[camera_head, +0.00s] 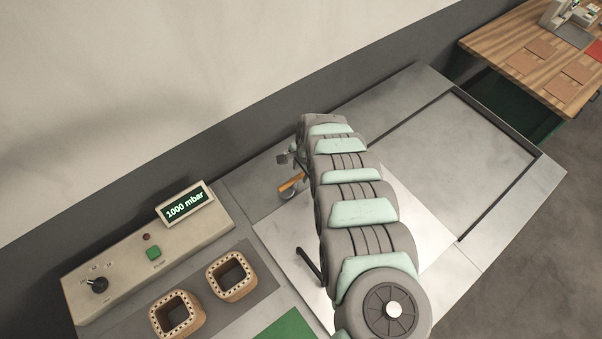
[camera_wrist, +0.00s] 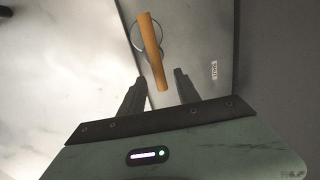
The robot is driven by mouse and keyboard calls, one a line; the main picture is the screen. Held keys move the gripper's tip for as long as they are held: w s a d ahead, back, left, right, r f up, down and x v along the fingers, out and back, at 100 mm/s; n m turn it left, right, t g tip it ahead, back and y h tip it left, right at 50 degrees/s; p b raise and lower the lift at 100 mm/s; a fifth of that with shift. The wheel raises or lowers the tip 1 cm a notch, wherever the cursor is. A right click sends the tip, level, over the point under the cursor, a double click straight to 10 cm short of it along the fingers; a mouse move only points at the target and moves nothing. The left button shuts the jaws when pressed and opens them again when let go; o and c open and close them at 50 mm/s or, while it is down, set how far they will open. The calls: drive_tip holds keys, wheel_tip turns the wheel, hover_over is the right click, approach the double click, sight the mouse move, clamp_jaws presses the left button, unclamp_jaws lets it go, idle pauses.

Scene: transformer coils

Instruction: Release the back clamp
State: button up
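An orange clamp handle (camera_wrist: 151,52) with a round base ring behind it shows in the wrist view. Its lower end lies between the two fingers of my gripper (camera_wrist: 158,77). The fingers are open, with a gap on each side of the handle, and touch nothing that I can see. In the head view the orange handle (camera_head: 291,182) sits just left of my arm, on the metal work surface. My arm hides most of my gripper and part of the clamp there.
A black lever (camera_head: 308,266) stands left of my arm, nearer the camera. A control panel (camera_head: 148,248) reads 1000 mbar. Two square coil-like frames (camera_head: 231,276) (camera_head: 177,314) lie on a grey mat. The metal surface (camera_head: 440,150) to the right is clear. A wooden table (camera_head: 520,40) stands far right.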

drive_tip(key=shift+s+d+r, duration=0.15)
drive_tip(key=shift+s+r, duration=0.05)
drive_tip(key=shift+r, duration=0.75)
drive_tip(key=shift+s+d+r, duration=0.15)
drive_tip(key=shift+s+r, duration=0.05)
drive_tip(key=shift+r, duration=0.7)
